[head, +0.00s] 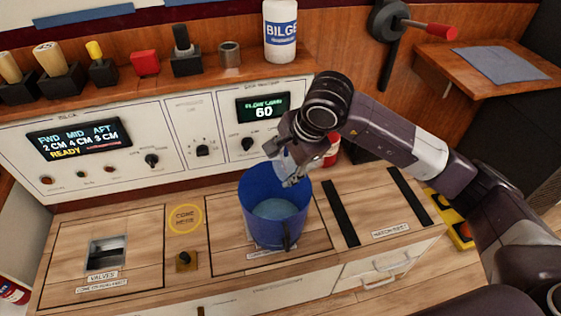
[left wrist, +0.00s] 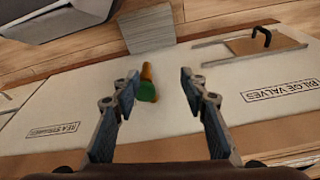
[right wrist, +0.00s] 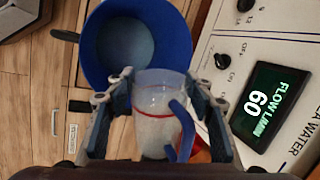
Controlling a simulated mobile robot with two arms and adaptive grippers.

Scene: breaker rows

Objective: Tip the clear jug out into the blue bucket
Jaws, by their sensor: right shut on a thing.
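The blue bucket (head: 262,228) stands on the wooden counter with pale blue water inside; it also shows in the right wrist view (right wrist: 92,55). My right gripper (head: 286,170) is at the bucket's back rim. It is shut on the clear jug (right wrist: 152,120), which has a blue handle, a red line and cloudy liquid in it. In the right wrist view the jug's mouth faces the bucket; its exact tilt is hard to tell. In the head view the gripper mostly hides the jug. My left gripper (left wrist: 159,77) is open and empty, outside the head view.
A panel with a green flow display (head: 263,106) and knobs stands behind the bucket. A white bilge bottle (head: 281,35) and a metal cup (head: 229,54) stand on the shelf above. The counter left of the bucket holds a small recessed valve hatch (head: 106,253).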

